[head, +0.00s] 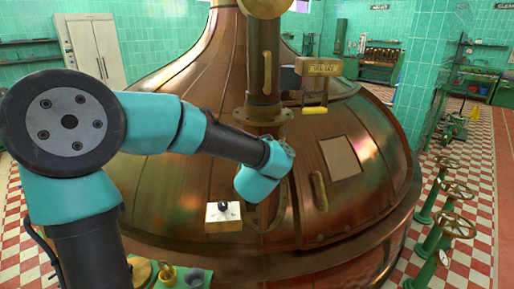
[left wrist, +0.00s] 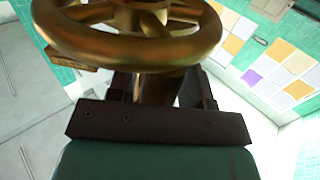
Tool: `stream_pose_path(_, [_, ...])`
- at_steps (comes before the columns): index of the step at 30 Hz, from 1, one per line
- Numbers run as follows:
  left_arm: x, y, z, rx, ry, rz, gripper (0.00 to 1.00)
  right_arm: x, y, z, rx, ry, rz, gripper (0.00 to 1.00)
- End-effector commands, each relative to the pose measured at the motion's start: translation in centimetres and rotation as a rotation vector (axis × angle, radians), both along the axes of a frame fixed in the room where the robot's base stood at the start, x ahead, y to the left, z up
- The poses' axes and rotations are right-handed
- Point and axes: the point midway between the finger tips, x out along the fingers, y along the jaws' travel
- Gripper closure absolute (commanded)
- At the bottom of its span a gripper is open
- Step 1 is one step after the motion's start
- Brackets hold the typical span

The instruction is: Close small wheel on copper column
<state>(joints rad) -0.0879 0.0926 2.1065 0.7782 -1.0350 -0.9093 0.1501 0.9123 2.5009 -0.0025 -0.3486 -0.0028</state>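A brass spoked wheel (left wrist: 130,48) fills the top of the left wrist view, close to the camera. My left gripper (left wrist: 163,84) is below and behind its rim there. Its dark fingers stand apart with a brass stem visible between them; the rim covers the fingertips, so I cannot tell whether they touch the wheel. In the head view, the copper column (head: 263,70) rises from the kettle, and my teal left wrist is in front of its lower part. The gripper is hidden there. A curved brass piece shows below the wrist, too covered to identify. My right gripper is not in view.
The copper kettle (head: 190,92) fills the middle. A small white box with a black knob (head: 222,212) sits at the kettle's front. Green valve stands (head: 440,215) stand at right on checkered floor.

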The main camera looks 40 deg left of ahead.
Motion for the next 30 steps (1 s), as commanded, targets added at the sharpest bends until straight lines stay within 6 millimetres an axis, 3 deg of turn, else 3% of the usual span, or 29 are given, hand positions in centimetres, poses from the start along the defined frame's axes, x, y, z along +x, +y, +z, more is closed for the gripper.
stream_pose_path(14, [-0.6,-0.5,0.0,0.0,0.0,-0.003,0.46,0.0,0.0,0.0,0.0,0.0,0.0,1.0])
stream_pose_path(20, [-2.7,-2.0,0.0,0.0,0.0,-0.004,0.46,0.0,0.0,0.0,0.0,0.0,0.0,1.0])
stream_pose_path(30, [-8.0,-5.7,0.0,-0.001,-0.001,-0.005,0.46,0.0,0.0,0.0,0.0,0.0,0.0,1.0])
